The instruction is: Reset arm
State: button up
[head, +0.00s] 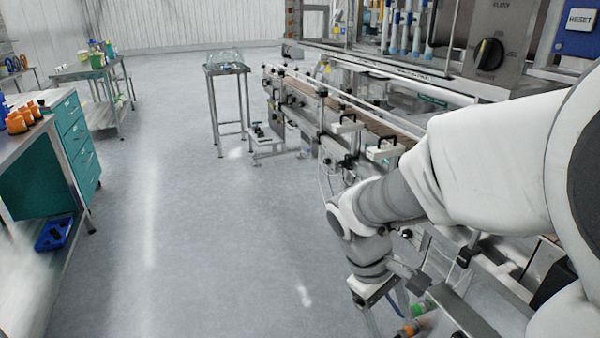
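My white and grey arm (480,165) reaches in from the right edge and bends down at a joint near the lower middle of the head view. My gripper (373,290) is at the low end of the arm, pointing down beside the filler line. Its fingertips are too small and partly cut off to show whether they are open or shut, and I see no object clearly held in it. The arm hides part of the conveyor (385,128) and the machine frame behind it.
The filling machine's panel with a black knob (489,54) and a blue RESET plate (580,19) is at the upper right. A small steel table (226,70) stands at the back. A teal drawer bench (75,140) is at the left. The grey floor between is clear.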

jog(key=s+r+m+t+y+p, duration=0.2)
jog(key=r+p, duration=0.7)
jog(key=r, duration=0.6)
jog(key=s+a+r+m+t+y+p, duration=0.1)
jog(key=s+r+m+t+p, duration=0.3)
jog(key=r+p, duration=0.5)
notch_tip(320, 180, up, 6)
jog(key=shift+s+r+m+t+y, duration=0.1)
jog(key=shift+s+m+t+y, duration=0.2)
jog(key=shift+s+m+y, duration=0.15)
